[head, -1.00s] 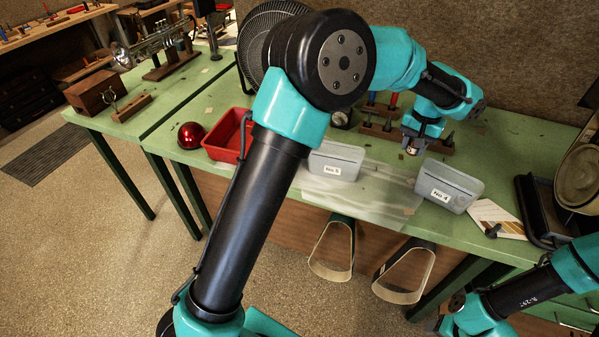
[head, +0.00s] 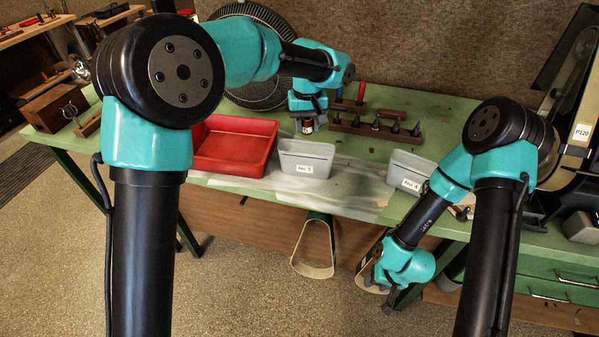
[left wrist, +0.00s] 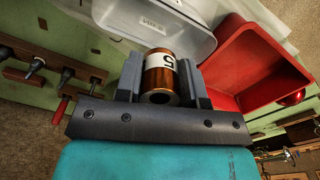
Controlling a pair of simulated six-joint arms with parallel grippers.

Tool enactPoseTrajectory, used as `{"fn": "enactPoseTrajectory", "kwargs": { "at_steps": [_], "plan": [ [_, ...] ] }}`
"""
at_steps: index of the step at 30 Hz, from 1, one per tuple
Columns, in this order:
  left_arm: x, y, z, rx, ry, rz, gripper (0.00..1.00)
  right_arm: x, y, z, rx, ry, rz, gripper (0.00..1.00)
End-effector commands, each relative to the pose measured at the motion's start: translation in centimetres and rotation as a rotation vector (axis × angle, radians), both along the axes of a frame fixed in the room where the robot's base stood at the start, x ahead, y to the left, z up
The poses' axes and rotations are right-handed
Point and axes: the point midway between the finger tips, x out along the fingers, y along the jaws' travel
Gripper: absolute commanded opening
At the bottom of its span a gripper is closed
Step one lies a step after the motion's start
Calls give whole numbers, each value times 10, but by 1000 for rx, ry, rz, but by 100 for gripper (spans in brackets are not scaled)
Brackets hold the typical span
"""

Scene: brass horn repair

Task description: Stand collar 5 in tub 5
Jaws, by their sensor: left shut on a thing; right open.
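Collar 5, a copper-coloured ring with a white band reading 5, is held in my left gripper (left wrist: 157,80), seen in the left wrist view (left wrist: 160,88). In the head view the collar (head: 307,127) shows small below my left gripper (head: 308,120), just behind the far rim of tub 5. Tub 5 (head: 304,166) is a grey tub labelled No. 5 on the green bench; it also shows in the left wrist view (left wrist: 185,42), beyond the collar. The collar looks apart from the tub. My right gripper (head: 380,284) is open, low in front of the bench.
A red tray (head: 231,170) stands left of tub 5, close to it. A grey tub labelled No. 4 (head: 407,172) stands to the right. A wooden rack (head: 365,128) with dark pegs is behind. Bench space between the tubs is clear.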

Motion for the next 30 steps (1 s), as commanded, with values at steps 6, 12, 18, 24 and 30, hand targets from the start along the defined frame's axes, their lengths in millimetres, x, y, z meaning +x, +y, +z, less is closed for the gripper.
{"fn": "enactPoseTrajectory", "kwargs": {
  "at_steps": [6, 12, 18, 24, 30],
  "plan": [
    [0, 0, -7, 2, 1, -1, 9, 0, 0, 0, 0, 0, 0, 46],
    [0, 0, -36, 2, 2, -1, 9, 0, 0, 0, 0, 0, 0, 46],
    [0, 0, -50, 0, 0, -1, 9, 0, 0, 0, 0, 0, 0, 46],
    [0, 0, -50, 0, 0, -1, 9, 0, 0, 0, 0, 0, 0, 46],
    [0, 1, -63, 2, 1, -1, 9, 0, 0, 0, 0, 0, 0, 46]
  ]
}}
